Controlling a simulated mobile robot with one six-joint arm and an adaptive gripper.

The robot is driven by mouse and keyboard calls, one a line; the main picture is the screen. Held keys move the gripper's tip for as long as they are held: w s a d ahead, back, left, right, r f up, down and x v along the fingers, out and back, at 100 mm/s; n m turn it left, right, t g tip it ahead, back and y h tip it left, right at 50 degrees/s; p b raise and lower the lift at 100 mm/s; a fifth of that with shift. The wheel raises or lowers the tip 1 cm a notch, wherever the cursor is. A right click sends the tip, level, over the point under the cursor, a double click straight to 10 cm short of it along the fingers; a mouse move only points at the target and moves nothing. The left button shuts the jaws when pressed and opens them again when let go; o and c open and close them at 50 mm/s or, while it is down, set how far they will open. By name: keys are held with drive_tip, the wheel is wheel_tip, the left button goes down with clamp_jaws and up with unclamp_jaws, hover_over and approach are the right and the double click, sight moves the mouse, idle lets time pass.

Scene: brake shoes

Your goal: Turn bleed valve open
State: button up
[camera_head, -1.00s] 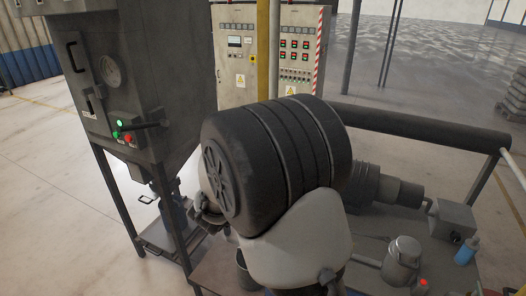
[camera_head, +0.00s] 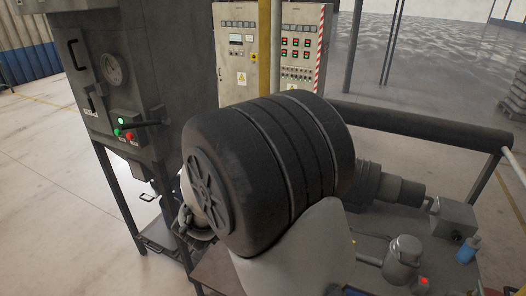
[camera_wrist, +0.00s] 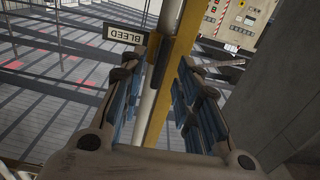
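In the wrist view my gripper (camera_wrist: 160,72) is open, its two blue-padded fingers spread apart. A sign reading BLEED (camera_wrist: 125,35) hangs at the upper left, just beyond the left fingertip. A white pipe (camera_wrist: 167,18) and a yellow post (camera_wrist: 184,40) run through the gap between the fingers; I see no clear contact. A grey bar (camera_wrist: 219,64), possibly a lever, sticks out right of the post near the right fingertip. I cannot tell whether it is the bleed valve's handle. In the head view my arm hides the gripper and the valve.
The yellow post (camera_head: 264,45) stands behind my arm in the head view. Control cabinets (camera_head: 302,45) stand behind it. A grey machine (camera_head: 125,70) with lit buttons is at left. A bench with a metal pot (camera_head: 402,258) and a blue bottle (camera_head: 467,250) is at right.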

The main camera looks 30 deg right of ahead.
drive_tip(key=v, duration=0.7)
drive_tip(key=shift+a, duration=0.1)
drive_tip(key=w+a+f+n+t+y+b, duration=0.3)
drive_tip(key=w+a+y+b, duration=0.15)
drive_tip(key=y, duration=0.35)
drive_tip(key=s+a+f+n+g+y+b, duration=0.1)
drive_tip(key=s+a+f+n+y+b, duration=0.2)
drive_tip(key=s+a+n+y+b, duration=0.25)
drive_tip(key=s+d+f+g+b, duration=0.1)
drive_tip(key=s+f, duration=0.3)
drive_tip(key=s, duration=0.4)
drive_tip(key=s+d+f+n+g+b, duration=0.1)
drive_tip(key=s+f+g+b, duration=0.2)
drive_tip(key=s, duration=0.6)
drive_tip(key=s+d+f+g+b, duration=0.1)
drive_tip(key=s+f+g+b, duration=0.1)
drive_tip(key=s+f+g, duration=0.2)
drive_tip(key=s+f, duration=0.3)
drive_tip(key=s, duration=0.1)
drive_tip(key=shift+s+n+y, duration=0.25)
drive_tip(key=shift+n+y, duration=0.1)
